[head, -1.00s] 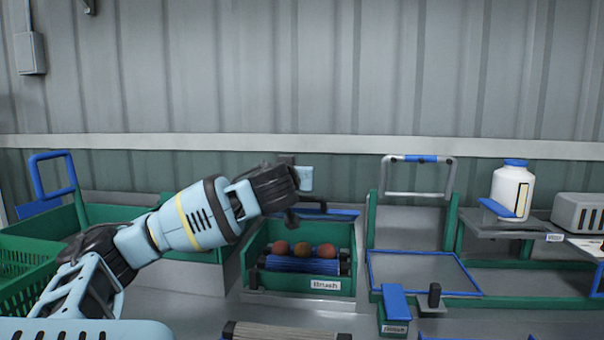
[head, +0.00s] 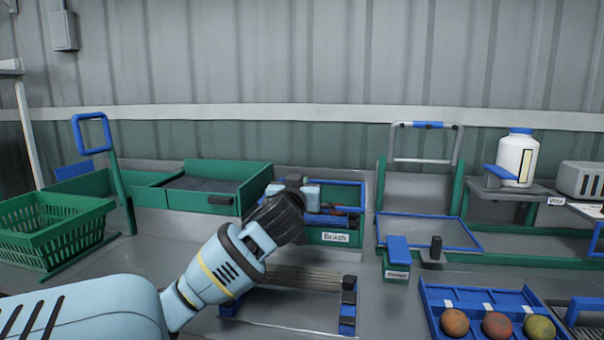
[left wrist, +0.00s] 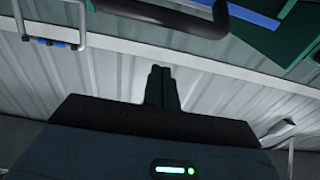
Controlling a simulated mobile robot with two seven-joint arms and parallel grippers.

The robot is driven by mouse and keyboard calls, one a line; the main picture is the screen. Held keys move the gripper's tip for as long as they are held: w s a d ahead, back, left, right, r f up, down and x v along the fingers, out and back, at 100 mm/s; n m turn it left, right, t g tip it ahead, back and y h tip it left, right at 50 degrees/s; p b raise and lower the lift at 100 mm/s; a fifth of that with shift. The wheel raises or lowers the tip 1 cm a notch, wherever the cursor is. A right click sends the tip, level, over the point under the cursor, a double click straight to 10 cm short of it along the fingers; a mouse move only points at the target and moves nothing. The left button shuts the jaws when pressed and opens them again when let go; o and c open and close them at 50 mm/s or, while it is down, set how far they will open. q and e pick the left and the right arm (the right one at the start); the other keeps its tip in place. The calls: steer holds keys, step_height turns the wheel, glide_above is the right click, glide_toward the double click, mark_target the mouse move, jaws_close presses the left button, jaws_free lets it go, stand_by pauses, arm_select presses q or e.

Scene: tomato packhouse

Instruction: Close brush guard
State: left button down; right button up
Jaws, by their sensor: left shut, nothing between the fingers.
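A little red shows below the rim. My left gripper (head: 304,191) is in front of the box's upper left part. In the left wrist view its fingers (left wrist: 158,72) are shut and empty. A dark curved bar (left wrist: 180,24), seemingly the guard's handle, lies past the fingertips with a visible gap. My right gripper is not in view.
A roller unit (head: 295,278) lies in front of the box. To its right are a blue-topped block (head: 397,255), a blue-rimmed panel (head: 430,232) and a blue tray (head: 470,300) with tomatoes. A green crate (head: 50,235) stands left. A white jar (head: 516,160) stands on a shelf.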

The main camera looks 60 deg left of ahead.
arm_select(q)
steer(key=shift+s+d+f, duration=0.15)
steer(key=shift+d+f, duration=0.05)
steer(key=shift+f, duration=0.8)
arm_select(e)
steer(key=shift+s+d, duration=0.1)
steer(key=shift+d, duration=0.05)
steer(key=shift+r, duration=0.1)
